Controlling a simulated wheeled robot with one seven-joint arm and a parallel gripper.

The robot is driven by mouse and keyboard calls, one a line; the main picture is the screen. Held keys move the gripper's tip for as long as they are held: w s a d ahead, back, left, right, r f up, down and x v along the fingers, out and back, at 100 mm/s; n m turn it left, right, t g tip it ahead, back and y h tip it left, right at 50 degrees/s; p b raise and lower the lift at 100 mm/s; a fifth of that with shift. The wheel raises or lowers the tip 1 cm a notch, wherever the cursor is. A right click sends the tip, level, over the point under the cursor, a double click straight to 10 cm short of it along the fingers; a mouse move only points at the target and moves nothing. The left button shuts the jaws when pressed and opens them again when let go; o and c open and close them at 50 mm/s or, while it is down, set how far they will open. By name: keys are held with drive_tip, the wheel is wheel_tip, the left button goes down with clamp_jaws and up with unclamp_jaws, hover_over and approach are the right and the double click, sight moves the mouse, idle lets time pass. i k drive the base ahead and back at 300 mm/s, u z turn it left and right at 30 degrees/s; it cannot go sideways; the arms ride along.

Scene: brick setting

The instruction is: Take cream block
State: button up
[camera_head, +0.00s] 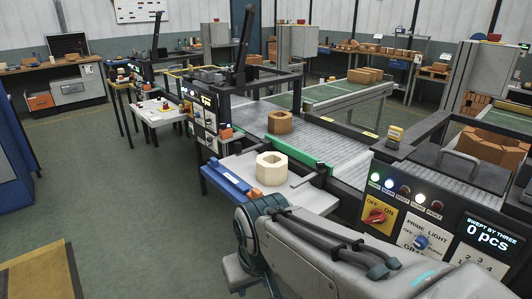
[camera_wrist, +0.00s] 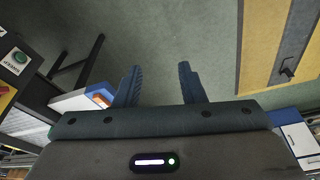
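The cream block (camera_head: 272,168) is a pale, many-sided block with a round hole in its top. It stands upright on a small white side table (camera_head: 292,190) beside the conveyor, in the head view. My gripper (camera_wrist: 158,84) shows in the wrist view with its two dark blue fingers apart and only floor between them. In the head view my arm fills the lower right and the fingers do not show. The block is not seen in the wrist view; a corner of a white and blue table (camera_wrist: 85,100) with a small orange thing shows there at the left.
A blue bar (camera_head: 228,178) and small orange pieces (camera_head: 254,193) lie beside the block. A brown block (camera_head: 280,122) sits on the conveyor (camera_head: 325,143) behind a green strip. A control panel (camera_head: 420,225) stands at right. The green floor at left is largely clear.

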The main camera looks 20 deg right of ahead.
sight(272, 167)
drive_tip(key=z, duration=0.65)
drive_tip(key=i, duration=1.4)
drive_tip(key=z, duration=0.6)
